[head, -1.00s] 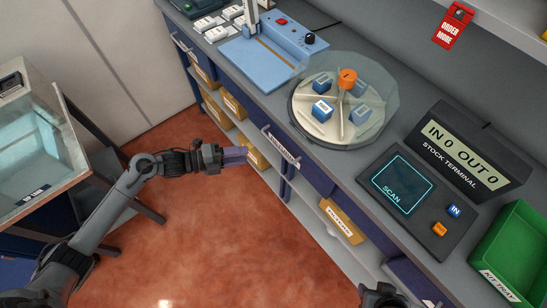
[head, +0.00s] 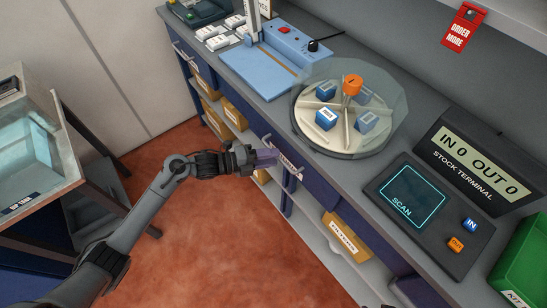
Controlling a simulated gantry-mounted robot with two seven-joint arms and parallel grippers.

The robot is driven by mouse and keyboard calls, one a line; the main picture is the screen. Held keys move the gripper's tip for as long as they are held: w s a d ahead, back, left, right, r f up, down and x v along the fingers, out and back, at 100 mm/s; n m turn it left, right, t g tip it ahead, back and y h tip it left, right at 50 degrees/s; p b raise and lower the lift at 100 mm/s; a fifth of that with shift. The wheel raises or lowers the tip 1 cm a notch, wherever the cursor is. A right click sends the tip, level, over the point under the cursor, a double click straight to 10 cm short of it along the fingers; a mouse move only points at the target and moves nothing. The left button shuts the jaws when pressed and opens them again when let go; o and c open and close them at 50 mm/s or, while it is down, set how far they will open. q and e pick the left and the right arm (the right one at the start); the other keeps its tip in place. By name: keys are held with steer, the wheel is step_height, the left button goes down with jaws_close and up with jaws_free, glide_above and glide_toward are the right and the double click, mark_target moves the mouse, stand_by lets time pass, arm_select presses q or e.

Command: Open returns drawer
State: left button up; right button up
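Dark blue drawers run along the front of the grey counter. The middle drawer (head: 319,180) has a bar handle and a white label whose text I cannot read well; it looks shut. My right gripper is out of the picture.
Another drawer handle (head: 184,53) is farther left. Below are shelves with cardboard bins (head: 346,238). The counter (head: 345,175) holds a round carousel (head: 341,146), a scan pad (head: 411,199) and a green kit tray (head: 520,262). A glass-topped table (head: 40,150) stands left; open floor lies between.

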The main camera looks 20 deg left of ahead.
arm_select(q)
steer(key=shift+w+d+f, duration=0.1)
steer(key=shift+w+d, duration=0.3)
steer(key=shift+d, duration=0.2)
jaws_close()
